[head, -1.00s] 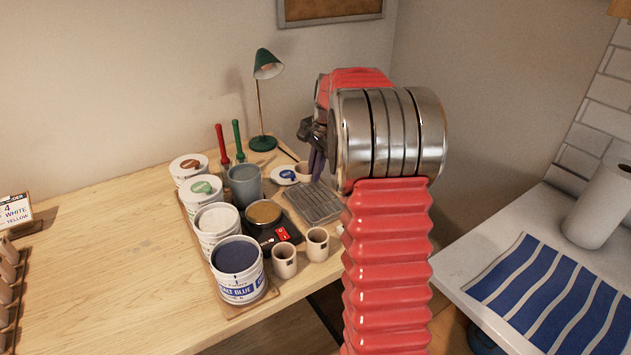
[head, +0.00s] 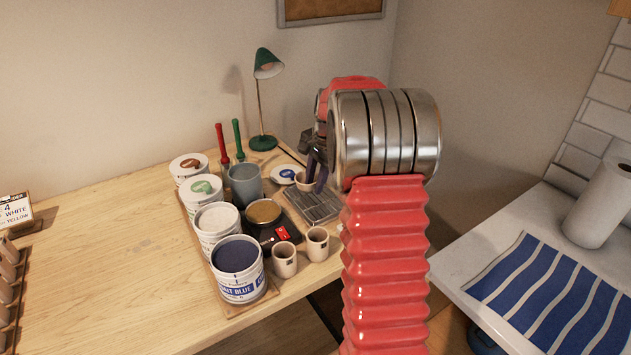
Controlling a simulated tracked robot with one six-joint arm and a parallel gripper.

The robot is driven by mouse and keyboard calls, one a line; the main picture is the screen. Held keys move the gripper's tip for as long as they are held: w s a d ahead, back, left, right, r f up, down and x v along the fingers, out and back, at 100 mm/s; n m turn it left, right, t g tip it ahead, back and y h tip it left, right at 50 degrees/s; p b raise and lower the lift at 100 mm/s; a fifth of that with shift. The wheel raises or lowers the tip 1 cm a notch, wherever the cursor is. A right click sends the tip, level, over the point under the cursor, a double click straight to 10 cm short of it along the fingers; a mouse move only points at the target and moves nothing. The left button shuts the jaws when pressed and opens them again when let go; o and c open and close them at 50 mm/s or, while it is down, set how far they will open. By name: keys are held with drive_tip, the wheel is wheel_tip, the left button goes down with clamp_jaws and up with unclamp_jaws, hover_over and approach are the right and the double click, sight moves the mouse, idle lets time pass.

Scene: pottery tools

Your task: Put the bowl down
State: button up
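A small pale bowl (head: 304,182) is at the tips of my gripper (head: 315,177), just left of my large metal wrist joint. The dark purple fingers are at the bowl's right side and appear shut on its wall. The bowl looks upright, close over the far end of a grey ribbed tray (head: 317,207). I cannot tell whether its base touches anything. My arm hides part of the tray's right side.
A saucer with a blue mark (head: 284,174) lies left of the bowl. A grey-blue cup (head: 244,186), glaze tubs (head: 238,270), a round brown-topped pot (head: 263,213) and two small cups (head: 317,243) stand nearby. A green lamp (head: 263,142) stands behind.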

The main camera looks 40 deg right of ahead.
drive_tip(key=shift+r, duration=0.15)
drive_tip(key=v, duration=1.2)
idle(0.6)
